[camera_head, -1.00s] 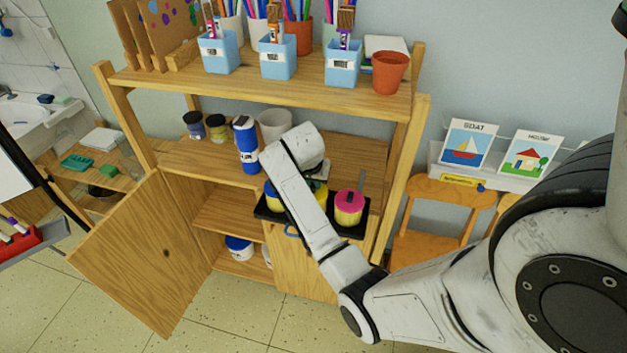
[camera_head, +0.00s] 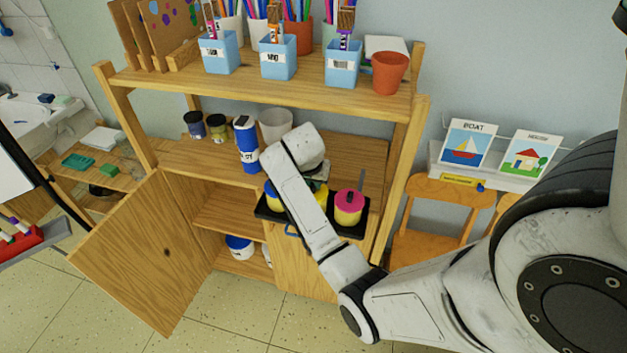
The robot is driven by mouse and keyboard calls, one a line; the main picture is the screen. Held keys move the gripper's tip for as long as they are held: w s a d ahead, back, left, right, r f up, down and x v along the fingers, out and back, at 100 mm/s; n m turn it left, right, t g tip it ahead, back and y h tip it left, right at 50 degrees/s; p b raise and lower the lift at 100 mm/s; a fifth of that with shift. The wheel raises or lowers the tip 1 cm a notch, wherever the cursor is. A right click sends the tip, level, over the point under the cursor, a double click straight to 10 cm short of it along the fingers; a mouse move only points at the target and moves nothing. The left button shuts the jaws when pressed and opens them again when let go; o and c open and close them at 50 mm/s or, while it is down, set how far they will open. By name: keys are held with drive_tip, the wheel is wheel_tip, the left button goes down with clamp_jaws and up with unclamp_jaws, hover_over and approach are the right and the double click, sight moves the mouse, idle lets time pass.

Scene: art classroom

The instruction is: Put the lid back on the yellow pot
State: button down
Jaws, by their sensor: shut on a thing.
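A black tray (camera_head: 354,230) on the shelf unit's lower top holds several pots. The middle pot, a yellow pot (camera_head: 321,197), is partly hidden behind my arm. My gripper (camera_head: 319,177) is above this pot, mostly hidden by my wrist, and is shut on the lid, of which little can be made out. A small greenish patch shows between wrist and pot. Whether the lid touches the rim cannot be told. A yellow pot with a pink lid (camera_head: 349,200) stands at the tray's right. A pot with blue (camera_head: 271,196) shows at the left.
A blue bottle (camera_head: 246,146), a pale cup (camera_head: 275,124) and two dark-lidded jars (camera_head: 216,127) stand behind the tray. An upper shelf (camera_head: 255,88) with pen holders overhangs the back. A cabinet door (camera_head: 135,255) hangs open at the left. A chair (camera_head: 440,220) stands at the right.

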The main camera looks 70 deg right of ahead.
drive_tip(key=shift+f, duration=0.1)
idle(0.7)
drive_tip(key=c, duration=1)
unclamp_jaws()
drive_tip(key=shift+c, duration=0.2)
drive_tip(key=shift+o, duration=0.5)
drive_tip(key=o, duration=0.4)
drive_tip(key=shift+r, duration=3.5)
